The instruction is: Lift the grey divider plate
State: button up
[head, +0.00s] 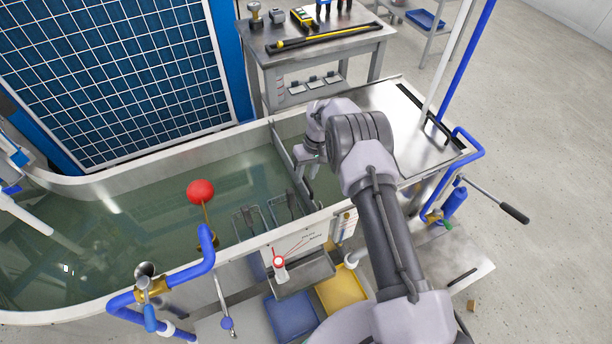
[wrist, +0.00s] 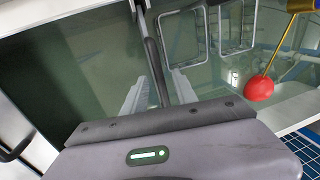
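The grey divider plate (head: 284,149) stands upright across the tank, its lower part in the greenish water. It shows edge-on in the wrist view (wrist: 177,60), with a dark handle bar (wrist: 151,62) along its top. My gripper (head: 309,172) is over the tank at the plate's upper edge. In the wrist view its two light fingers (wrist: 159,92) stand apart, one on each side of the dark bar, and look open. I cannot tell whether either finger touches the bar. My arm hides part of the plate in the head view.
The tank wall (head: 165,161) surrounds the water. A red float ball (head: 201,192) and wire frames (head: 249,222) are left of the plate. A steel worktop (head: 385,107) adjoins on the right. A tool table (head: 315,50) stands behind. Blue pipes (head: 466,152) rise at the right.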

grip_shut()
dwell(1.4)
